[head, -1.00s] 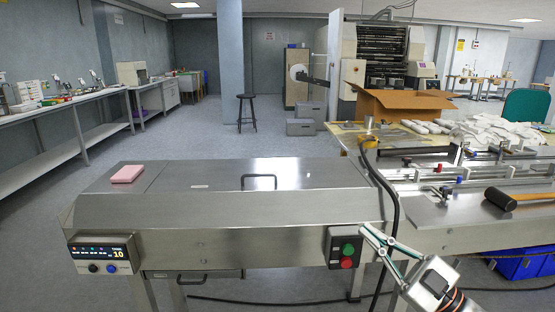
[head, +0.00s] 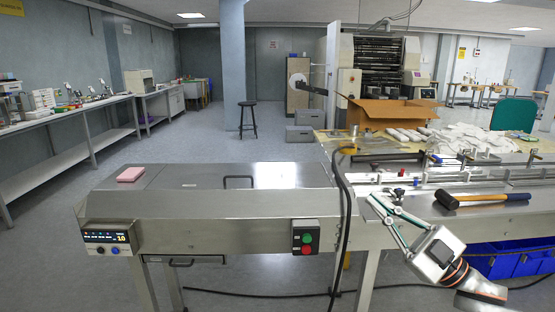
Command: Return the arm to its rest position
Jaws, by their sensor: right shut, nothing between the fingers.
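My right gripper (head: 376,205) is in the lower right of the head view, shut and empty. Its fingers point up and to the left, in front of the steel machine's front side. It is to the right of the button box (head: 304,237) with a green and a red button, clear of it. My left gripper is not in view.
The steel flow wrapper (head: 215,205) fills the middle, with a pink block (head: 131,174) on top and a display panel (head: 108,237) at left. Black cables (head: 345,215) hang between the button box and my right gripper. A mallet (head: 480,200) lies at right.

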